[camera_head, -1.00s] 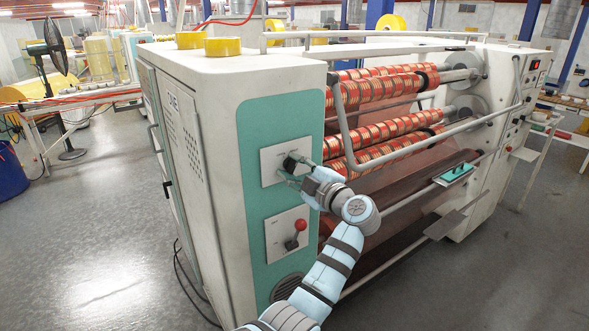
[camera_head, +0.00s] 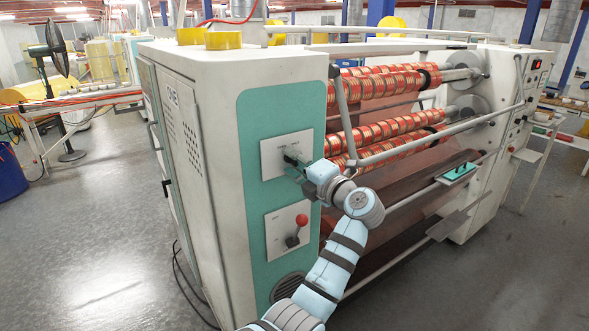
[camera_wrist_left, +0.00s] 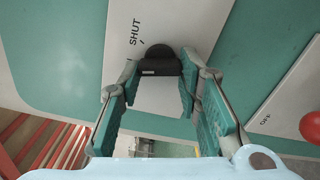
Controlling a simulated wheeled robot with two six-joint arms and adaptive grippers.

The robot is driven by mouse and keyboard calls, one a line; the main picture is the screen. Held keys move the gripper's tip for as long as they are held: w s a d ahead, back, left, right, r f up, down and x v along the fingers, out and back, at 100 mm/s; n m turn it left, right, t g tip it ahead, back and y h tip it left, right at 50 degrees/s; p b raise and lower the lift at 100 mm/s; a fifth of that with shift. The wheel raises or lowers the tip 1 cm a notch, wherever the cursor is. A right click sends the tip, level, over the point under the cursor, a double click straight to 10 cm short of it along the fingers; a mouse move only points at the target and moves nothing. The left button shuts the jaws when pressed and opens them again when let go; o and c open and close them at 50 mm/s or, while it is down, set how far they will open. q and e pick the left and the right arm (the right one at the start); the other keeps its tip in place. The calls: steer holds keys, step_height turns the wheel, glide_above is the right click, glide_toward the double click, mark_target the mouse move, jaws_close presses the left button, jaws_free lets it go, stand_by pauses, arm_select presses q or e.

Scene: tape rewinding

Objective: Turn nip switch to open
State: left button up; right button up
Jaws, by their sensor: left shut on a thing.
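The nip switch is a black knob (camera_wrist_left: 160,62) on a white plate (camera_wrist_left: 195,20), with the word SHUT and a short tick printed beside it in the wrist view. In the head view the plate (camera_head: 269,160) is the upper one on the machine's teal panel. In the wrist view the teal fingers of my left gripper (camera_wrist_left: 159,82) are shut on the knob, one on each side. A pale mark shows on the knob's near edge.
A lower white plate (camera_head: 274,236) carries a red-ball lever (camera_head: 301,220); in the wrist view the red ball (camera_wrist_left: 313,128) and an OFF label show at right. Red-and-gold rolls (camera_head: 380,135) and a grey bar frame (camera_head: 345,125) stand just right of my arm.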

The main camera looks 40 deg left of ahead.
arm_select(q)
steer(key=shift+n+b, duration=0.7)
steer(key=shift+n, duration=0.5)
steer(key=shift+w+r+n, duration=0.1)
steer(key=shift+n, duration=0.2)
steer(key=o, duration=1.1)
steer(key=shift+o, duration=0.2)
steer(key=shift+w+d, duration=0.1)
steer(key=v, duration=1.2)
